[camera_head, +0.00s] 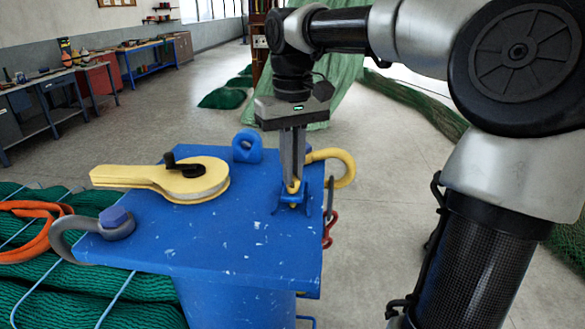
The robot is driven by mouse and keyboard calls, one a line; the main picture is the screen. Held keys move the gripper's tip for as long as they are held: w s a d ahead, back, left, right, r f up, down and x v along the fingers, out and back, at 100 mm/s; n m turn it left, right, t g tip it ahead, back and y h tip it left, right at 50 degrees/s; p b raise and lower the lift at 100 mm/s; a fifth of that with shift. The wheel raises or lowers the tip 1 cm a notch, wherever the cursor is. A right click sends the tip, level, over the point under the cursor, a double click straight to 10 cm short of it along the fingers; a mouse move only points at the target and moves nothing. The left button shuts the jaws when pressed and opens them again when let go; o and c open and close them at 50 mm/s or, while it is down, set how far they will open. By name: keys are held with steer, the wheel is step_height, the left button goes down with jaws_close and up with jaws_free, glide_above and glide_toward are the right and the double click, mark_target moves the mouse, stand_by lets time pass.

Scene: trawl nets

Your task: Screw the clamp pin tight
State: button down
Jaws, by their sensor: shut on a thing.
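My gripper (293,176) points straight down over the right side of the blue block's top (238,240). Its fingers are close together, shut on a small yellow piece that looks like the clamp pin (293,188). The pin sits at a small blue clamp bracket (285,202) on the block top. The fingers hide part of the pin, and I cannot see its thread or how deep it sits.
On the block top lie a yellow pulley block (140,177) with a black handle, a grey shackle with a blue bolt (115,217) and a blue lug (247,147). A yellow hook (346,168) stands just right of my gripper. Green nets (40,280) lie left.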

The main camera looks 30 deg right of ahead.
steer(key=m, duration=0.6)
steer(key=shift+w+r, duration=0.15)
steer(key=m, duration=0.6)
steer(key=shift+m, duration=0.4)
steer(key=m, duration=1.1)
steer(key=shift+b, duration=0.3)
steer(key=shift+m, duration=0.4)
steer(key=c, duration=1.9)
jaws_free()
steer(key=shift+o, duration=0.2)
